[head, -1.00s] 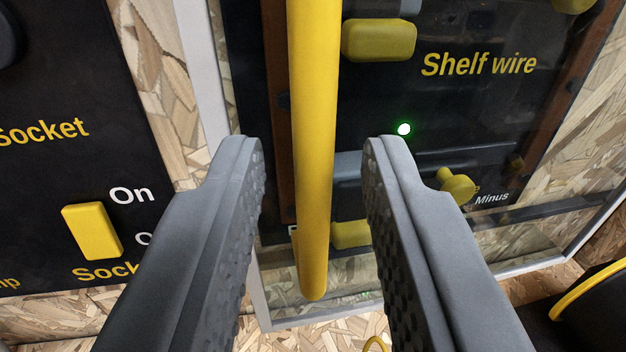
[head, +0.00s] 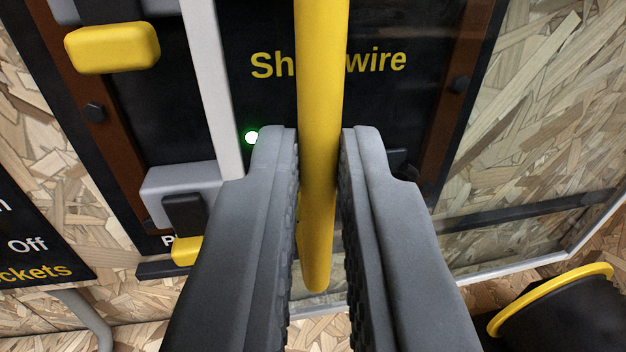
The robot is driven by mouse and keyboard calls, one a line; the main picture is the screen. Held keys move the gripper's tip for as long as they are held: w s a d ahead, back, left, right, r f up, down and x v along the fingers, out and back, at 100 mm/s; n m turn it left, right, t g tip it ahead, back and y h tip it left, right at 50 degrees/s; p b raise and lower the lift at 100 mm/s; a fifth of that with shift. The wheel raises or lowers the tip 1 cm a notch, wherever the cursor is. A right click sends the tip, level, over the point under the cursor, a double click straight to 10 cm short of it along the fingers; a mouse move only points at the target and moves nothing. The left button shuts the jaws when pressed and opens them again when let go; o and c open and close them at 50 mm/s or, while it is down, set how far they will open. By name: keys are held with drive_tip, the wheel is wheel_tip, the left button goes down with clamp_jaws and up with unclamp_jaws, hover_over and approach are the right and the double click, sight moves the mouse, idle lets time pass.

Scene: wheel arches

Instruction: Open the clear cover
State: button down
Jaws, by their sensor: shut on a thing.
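The clear cover has a pale grey frame, and its left edge (head: 208,80) crosses in front of a black panel. Its see-through pane shows wood board behind it on the right. A yellow upright bar handle (head: 320,60) stands out in front of the cover. My gripper (head: 319,140) is shut on this handle, one finger on each side, near its lower part. The handle hides some letters of the yellow "Shelf wire" label (head: 375,61). The cover stands partly open, with its left edge across the panel's middle and the panel's left part uncovered.
The black panel carries a yellow knob (head: 112,46), a lit green lamp (head: 251,137) and a grey block with a yellow lever (head: 187,250). A "Sockets" panel (head: 30,240) is at left. A dark round bin with a yellow rim (head: 550,295) stands at lower right.

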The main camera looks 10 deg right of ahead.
approach(619, 91)
drive_tip(key=w, duration=0.4)
drive_tip(key=shift+w+d, duration=0.1)
drive_tip(key=shift+d, duration=0.3)
drive_tip(key=c, duration=1.5)
unclamp_jaws()
drive_tip(key=s+a, duration=0.1)
drive_tip(key=s, duration=0.4)
drive_tip(key=s+a, duration=0.1)
drive_tip(key=s, duration=1.1)
drive_tip(key=shift+s+a, duration=0.1)
drive_tip(key=shift+a, duration=0.3)
